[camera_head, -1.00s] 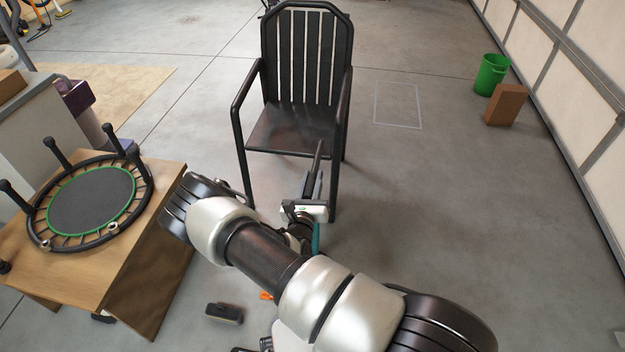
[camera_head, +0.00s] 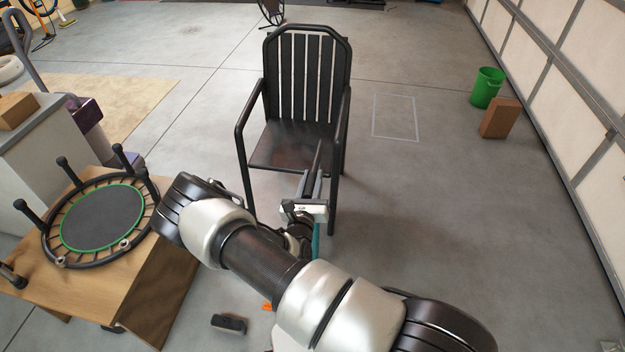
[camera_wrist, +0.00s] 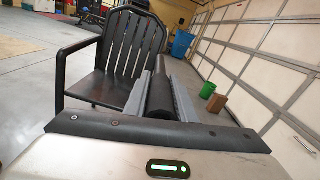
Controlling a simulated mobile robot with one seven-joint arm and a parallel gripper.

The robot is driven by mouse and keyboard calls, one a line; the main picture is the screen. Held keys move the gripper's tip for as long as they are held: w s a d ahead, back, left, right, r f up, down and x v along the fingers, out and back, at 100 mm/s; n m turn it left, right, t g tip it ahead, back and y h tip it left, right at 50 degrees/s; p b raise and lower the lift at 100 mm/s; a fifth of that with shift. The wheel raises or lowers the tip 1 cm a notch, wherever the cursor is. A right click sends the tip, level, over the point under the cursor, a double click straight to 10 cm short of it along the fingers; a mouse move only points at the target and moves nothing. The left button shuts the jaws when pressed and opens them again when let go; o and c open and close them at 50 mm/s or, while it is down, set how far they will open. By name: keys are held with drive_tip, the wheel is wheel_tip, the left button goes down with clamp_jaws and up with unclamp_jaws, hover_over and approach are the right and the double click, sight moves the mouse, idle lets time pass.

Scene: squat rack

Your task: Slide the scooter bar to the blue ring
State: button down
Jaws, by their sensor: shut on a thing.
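My gripper (camera_head: 312,186) is in front of the chair, pointing away from me. It is shut on a black bar (camera_head: 319,158), which I take to be the scooter bar. In the wrist view the dark bar (camera_wrist: 161,94) lies between the two grey fingers of my gripper (camera_wrist: 153,88) and reaches forward. A thin teal strip (camera_head: 316,238) shows just below the gripper; I cannot tell whether it belongs to the scooter. The rest of the scooter is hidden or cannot be made out. I cannot make out a blue ring in either view.
A black armchair (camera_head: 290,145) stands right ahead, close to the bar. A wooden table (camera_head: 150,285) with a small trampoline (camera_head: 105,216) is at left. A dark block (camera_head: 228,323) lies on the floor. A green bucket (camera_head: 487,88) and brown box (camera_head: 500,118) stand right.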

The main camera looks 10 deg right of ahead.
drive_tip(key=c, duration=1.5)
unclamp_jaws()
drive_tip(key=shift+s, duration=0.1)
drive_tip(key=v, duration=1.7)
drive_tip(key=shift+s+a+f+p, duration=0.1)
drive_tip(key=shift+s+a+p, duration=0.05)
drive_tip(key=shift+p, duration=0.2)
